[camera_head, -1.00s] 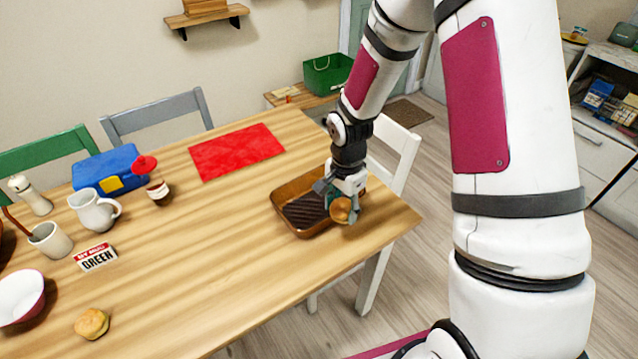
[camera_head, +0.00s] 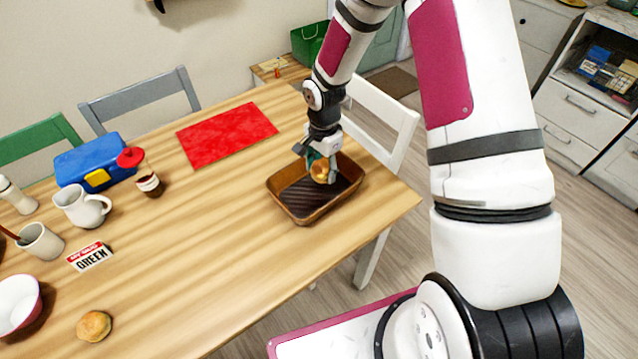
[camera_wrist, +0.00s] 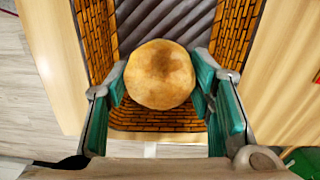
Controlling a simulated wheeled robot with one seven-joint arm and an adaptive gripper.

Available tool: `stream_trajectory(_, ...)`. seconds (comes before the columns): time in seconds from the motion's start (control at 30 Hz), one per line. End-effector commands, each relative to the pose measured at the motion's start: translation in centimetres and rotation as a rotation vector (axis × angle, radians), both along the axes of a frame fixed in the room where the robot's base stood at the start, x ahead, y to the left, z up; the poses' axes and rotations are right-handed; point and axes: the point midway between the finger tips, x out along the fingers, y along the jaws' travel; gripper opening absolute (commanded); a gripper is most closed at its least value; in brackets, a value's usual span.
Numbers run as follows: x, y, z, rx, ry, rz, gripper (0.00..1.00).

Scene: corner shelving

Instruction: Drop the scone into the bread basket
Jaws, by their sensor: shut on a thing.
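My gripper (camera_head: 320,168) is shut on a round golden-brown scone (camera_head: 321,171). In the wrist view the scone (camera_wrist: 159,74) sits between the green finger pads, with the basket behind it. The bread basket (camera_head: 303,218) is a brown rectangular tray with a dark ridged bottom and woven-looking inner walls, near the table's right corner. It also shows in the wrist view (camera_wrist: 93,35). My gripper holds the scone over the basket, toward its far side. I cannot tell how high above the bottom it is.
A second bun (camera_head: 94,326) lies at the table's front left. A white chair (camera_head: 385,118) is behind the basket. The table's middle is clear.

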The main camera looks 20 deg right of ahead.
Motion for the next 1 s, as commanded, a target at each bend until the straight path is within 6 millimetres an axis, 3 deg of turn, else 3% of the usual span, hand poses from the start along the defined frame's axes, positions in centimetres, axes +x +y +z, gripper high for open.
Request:
stream_trajectory(0.43,0.00,0.00,-0.86,0.000,-0.001,0.000,0.21)
stream_trajectory(0.47,0.00,0.00,-0.85,0.000,-0.001,0.000,0.53)
stream_trajectory(0.53,0.00,0.00,-0.85,0.000,-0.001,0.000,0.69)
stream_trajectory(0.57,0.00,0.00,-0.85,0.000,-0.001,0.000,0.72)
stream_trajectory(1.0,0.06,-0.04,0.07,0.000,-0.003,-0.001,0.72)
